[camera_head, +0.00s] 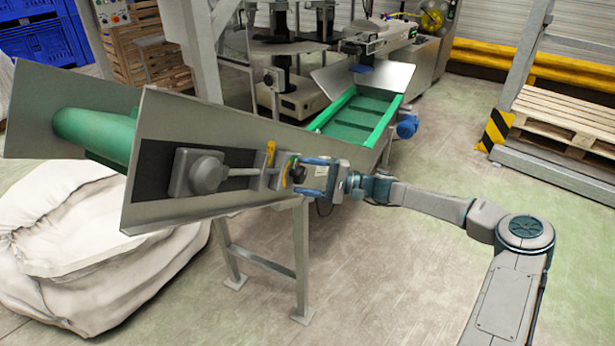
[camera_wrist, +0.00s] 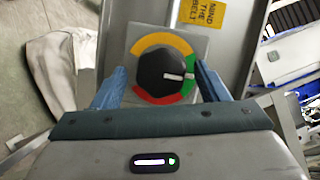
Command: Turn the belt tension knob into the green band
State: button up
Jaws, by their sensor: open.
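The black belt tension knob (camera_wrist: 165,73) sits on a square grey plate in the wrist view, ringed by a yellow arc at the top, a red arc at the bottom and a short green band (camera_wrist: 190,78) at the right. Its white pointer points right, toward the green band. In the head view the knob (camera_head: 297,173) shows small and dark on the conveyor's side. My gripper (camera_wrist: 157,82) is open, with one blue finger on each side of the knob. I cannot tell whether the fingers touch it. It also shows in the head view (camera_head: 312,176) at the conveyor side.
A yellow warning label (camera_wrist: 203,14) is above the plate. The inclined conveyor's metal side wall (camera_head: 245,140) runs behind my gripper. A white sack (camera_head: 75,240) lies at the left. A blue motor (camera_head: 407,126) juts out further back. The floor at the right front is clear.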

jog(key=shift+d, duration=0.1)
jog(key=d+f+b, duration=0.1)
jog(key=d+b, duration=0.1)
jog(key=d, duration=1.1)
jog(key=shift+s+d+f, duration=0.3)
jog(key=shift+s+f, duration=0.05)
jog(key=shift+s, duration=0.1)
jog(key=shift+a, duration=0.15)
jog(key=s+a+f+n+g+h, duration=0.45)
jog(key=s+a+h, duration=0.45)
jog(key=s, duration=0.4)
jog(key=s+d+r+t+h, duration=0.3)
jog(key=s+d+r+h, duration=0.2)
jog(key=s, duration=0.5)
jog(key=s+d+r+t+h, duration=0.3)
jog(key=s+d+r+h, duration=0.2)
jog(key=s+d, duration=0.3)
jog(key=shift+s+r, duration=0.25)
jog(key=shift+s, duration=1)
